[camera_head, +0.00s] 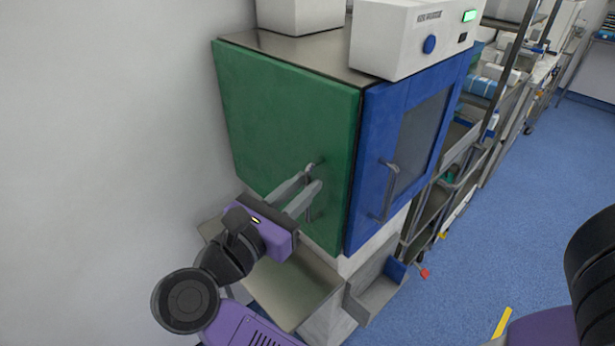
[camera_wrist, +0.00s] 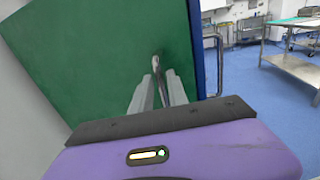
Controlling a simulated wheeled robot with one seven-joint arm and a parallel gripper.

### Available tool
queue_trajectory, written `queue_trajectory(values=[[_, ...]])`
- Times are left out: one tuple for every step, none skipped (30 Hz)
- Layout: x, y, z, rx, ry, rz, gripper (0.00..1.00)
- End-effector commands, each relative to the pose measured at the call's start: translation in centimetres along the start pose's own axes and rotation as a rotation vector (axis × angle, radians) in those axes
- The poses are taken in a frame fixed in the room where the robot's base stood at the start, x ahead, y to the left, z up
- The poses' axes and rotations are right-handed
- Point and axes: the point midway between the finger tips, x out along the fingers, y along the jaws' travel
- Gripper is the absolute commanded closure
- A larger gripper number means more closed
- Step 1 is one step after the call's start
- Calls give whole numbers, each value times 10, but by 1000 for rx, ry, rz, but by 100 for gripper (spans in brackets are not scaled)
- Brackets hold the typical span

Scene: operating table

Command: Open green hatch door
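The green hatch door (camera_head: 282,125) is the left front of a metal-topped cabinet and looks closed. It also fills the left of the wrist view (camera_wrist: 115,65). Its vertical grey bar handle (camera_head: 309,213) sits near its right edge; the handle's upper part shows in the wrist view (camera_wrist: 157,62). My gripper (camera_head: 312,178) is at the handle, its two grey fingers apart with a visible gap. In the wrist view the handle lies between the fingertips (camera_wrist: 162,77). Contact with the bar cannot be made out, as the fingers hide part of it.
A blue door (camera_head: 378,145) with a window and its own handle (camera_head: 389,190) adjoins on the right. White devices (camera_head: 415,40) stand on the cabinet top. A metal tray (camera_head: 290,285) lies below my gripper. A wall is close on the left; blue floor (camera_head: 520,190) is open at right.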

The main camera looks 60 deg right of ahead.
Motion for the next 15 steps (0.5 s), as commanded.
queue_trajectory(values=[[6, -1, 1, -1, -1, -2, 80], [8, -1, 1, -1, -1, -1, 80], [12, -1, 1, -2, -1, -1, 80], [13, -1, 1, -2, 0, -1, 80], [14, -1, 0, -2, 0, -1, 80], [16, 0, 0, -1, 0, -1, 80], [16, 0, 0, -1, 0, 0, 80], [17, 0, 0, -1, -1, 0, 80], [17, 0, 0, -1, -1, 0, 80], [17, 0, 0, -1, -1, 1, 80], [17, 0, 0, -1, -1, 1, 80], [17, 0, 0, -1, -1, 1, 80], [17, 0, 0, -1, -1, 1, 80], [16, 0, 0, -1, -1, 1, 80], [16, 0, 0, -1, -1, 1, 88]])
